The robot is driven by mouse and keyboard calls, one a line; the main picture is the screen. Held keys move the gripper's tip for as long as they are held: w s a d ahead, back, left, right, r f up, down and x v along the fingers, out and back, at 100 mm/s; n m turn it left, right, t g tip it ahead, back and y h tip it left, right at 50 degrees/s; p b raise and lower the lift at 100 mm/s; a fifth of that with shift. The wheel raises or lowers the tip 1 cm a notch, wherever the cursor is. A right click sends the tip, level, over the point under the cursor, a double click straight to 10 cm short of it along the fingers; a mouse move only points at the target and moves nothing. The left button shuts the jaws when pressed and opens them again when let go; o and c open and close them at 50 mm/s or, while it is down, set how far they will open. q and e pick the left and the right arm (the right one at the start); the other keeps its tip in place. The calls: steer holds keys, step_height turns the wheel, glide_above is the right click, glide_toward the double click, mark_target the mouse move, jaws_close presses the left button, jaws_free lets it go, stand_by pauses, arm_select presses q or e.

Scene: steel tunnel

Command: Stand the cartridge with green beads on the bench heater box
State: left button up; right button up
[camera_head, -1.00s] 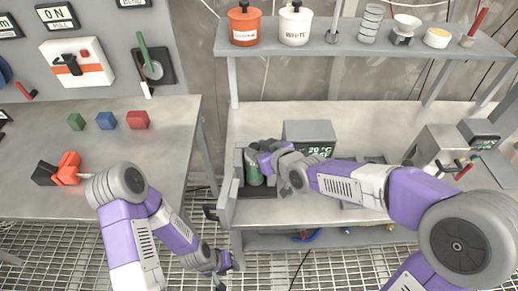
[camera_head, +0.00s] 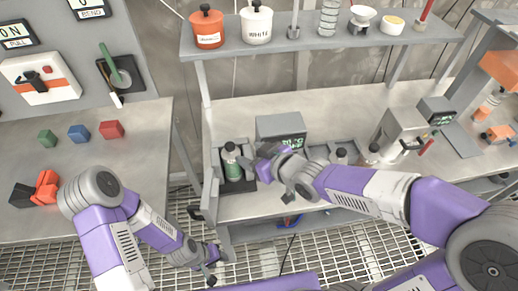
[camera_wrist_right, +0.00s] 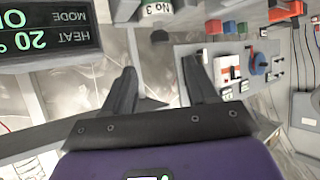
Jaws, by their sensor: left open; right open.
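The cartridge with green contents (camera_head: 232,164) stands upright, dark cap on top, in a grey holder (camera_head: 213,170) at the left end of the bench. The grey heater box (camera_head: 280,127) with a green-lit display is behind and right of it; its display, reading 20 and HEAT MODE, shows upside down in the right wrist view (camera_wrist_right: 45,30). My right gripper (camera_head: 263,165) is open and empty, just right of the cartridge and in front of the box. Its bare fingers show in the wrist view (camera_wrist_right: 160,85). My left gripper (camera_head: 212,268) is open and low, over the grated floor.
More capped bottles or cartridges (camera_head: 369,154) stand behind my right forearm. A grey machine (camera_head: 398,135) with a small display is farther right. A shelf (camera_head: 320,46) with jars spans the back. Coloured blocks (camera_head: 79,133) lie on the left table. The bench behind the heater box is clear.

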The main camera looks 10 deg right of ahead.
steer(key=p+v, duration=0.1)
steer(key=v, duration=0.1)
steer(key=shift+s+d+r, duration=0.15)
steer(key=shift+s+d, duration=0.05)
steer(key=shift+s, duration=0.05)
stand_by(0.5)
